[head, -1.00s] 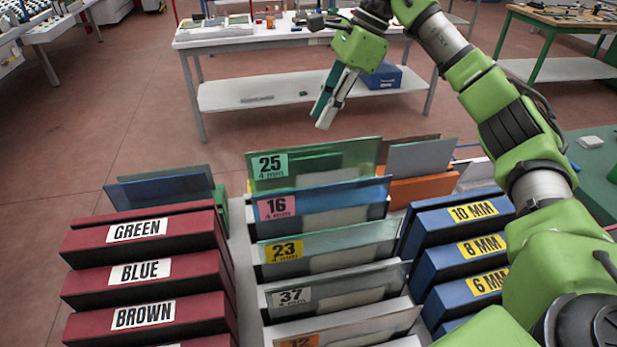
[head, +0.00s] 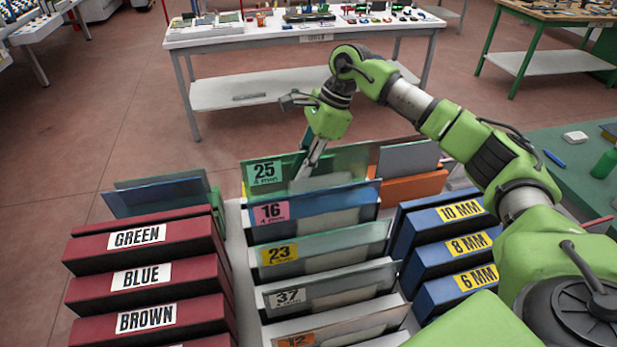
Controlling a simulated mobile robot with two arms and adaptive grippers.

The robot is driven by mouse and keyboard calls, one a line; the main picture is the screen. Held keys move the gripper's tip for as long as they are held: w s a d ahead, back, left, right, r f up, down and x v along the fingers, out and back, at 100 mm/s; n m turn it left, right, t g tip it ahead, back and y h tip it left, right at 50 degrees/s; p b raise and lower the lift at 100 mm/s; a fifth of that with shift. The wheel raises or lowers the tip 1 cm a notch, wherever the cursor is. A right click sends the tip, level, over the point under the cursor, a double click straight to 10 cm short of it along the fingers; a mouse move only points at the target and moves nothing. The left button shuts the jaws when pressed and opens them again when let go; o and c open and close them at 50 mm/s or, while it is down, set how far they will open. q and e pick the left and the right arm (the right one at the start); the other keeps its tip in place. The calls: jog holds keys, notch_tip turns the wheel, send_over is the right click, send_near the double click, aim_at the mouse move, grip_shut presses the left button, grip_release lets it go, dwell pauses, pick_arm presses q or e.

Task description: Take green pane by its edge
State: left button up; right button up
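A green-tinted glass pane (head: 340,166) stands upright at the back of the middle rack, with a green label "25 4 mm" at its upper left. Another greenish pane (head: 340,240), labelled "23", stands nearer. My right gripper (head: 308,165) points down at the top edge of the "25" pane, near the middle of that edge. Its fingertips overlap the pane in the picture, and their lower ends are seen against or through the glass. I cannot tell whether they straddle the edge or touch it, nor how far apart the fingers are. My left gripper is out of view.
A blue pane (head: 335,200) labelled "16" stands close in front. Dark red blocks (head: 190,235) marked GREEN, BLUE and BROWN are at left; blue blocks (head: 420,232) with thickness labels at right. An orange block (head: 410,187) is behind right. A white table (head: 250,38) stands beyond.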

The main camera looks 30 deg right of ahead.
jog(key=shift+w+a+f, duration=0.1)
jog(key=shift+a+f, duration=0.1)
jog(key=shift+f, duration=0.3)
grip_shut()
jog(key=shift+r, duration=0.15)
